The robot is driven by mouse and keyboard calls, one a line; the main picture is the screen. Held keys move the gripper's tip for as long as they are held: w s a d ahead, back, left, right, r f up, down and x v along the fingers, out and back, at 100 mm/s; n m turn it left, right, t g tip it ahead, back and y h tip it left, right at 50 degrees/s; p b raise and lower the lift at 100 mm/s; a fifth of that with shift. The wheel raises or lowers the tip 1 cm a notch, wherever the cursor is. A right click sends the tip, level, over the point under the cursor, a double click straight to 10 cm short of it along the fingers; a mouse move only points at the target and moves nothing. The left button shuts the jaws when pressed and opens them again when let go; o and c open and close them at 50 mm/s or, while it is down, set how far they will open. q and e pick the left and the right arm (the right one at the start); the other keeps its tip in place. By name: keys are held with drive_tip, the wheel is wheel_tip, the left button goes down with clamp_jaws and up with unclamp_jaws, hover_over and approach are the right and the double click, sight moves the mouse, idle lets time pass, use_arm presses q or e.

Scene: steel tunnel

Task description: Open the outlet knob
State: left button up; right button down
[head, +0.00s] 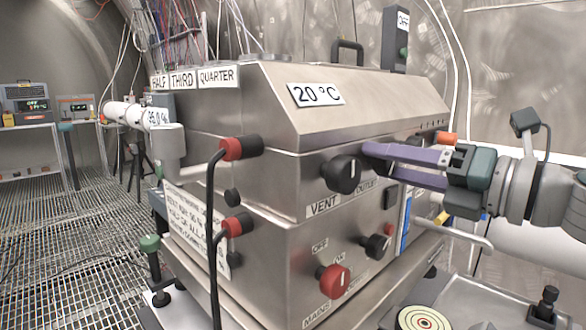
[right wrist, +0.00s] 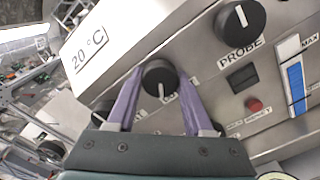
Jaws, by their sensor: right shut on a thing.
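The outlet knob (right wrist: 158,76) is a round black knob with a white pointer line, on the steel front of the machine. The right wrist view shows it between the two purple fingers of my right gripper (head: 376,155), which is shut on it. The label beside it is partly covered by the fingers. In the head view the fingers reach in from the right and largely hide the knob. The black vent knob (head: 342,174) is just left of the fingertips, with its white line near upright. My left gripper is not in view.
Red-and-black hose fittings (head: 240,148) stick out at the left corner. A red mains knob (head: 332,280) and a black knob (head: 375,246) sit lower. A probe knob (right wrist: 240,20) is beside the outlet. A 20 °C label (head: 316,94) is on the sloped top.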

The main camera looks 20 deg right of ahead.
drive_tip(key=shift+n+b, duration=0.45)
drive_tip(key=shift+n, duration=0.75)
drive_tip(key=shift+c, duration=1.5)
unclamp_jaws()
drive_tip(key=shift+s+d+f, duration=0.1)
drive_tip(key=shift+s+d, duration=0.1)
drive_tip(key=shift+s, duration=0.2)
drive_tip(key=b+v, duration=0.2)
drive_tip(key=v, duration=0.7)
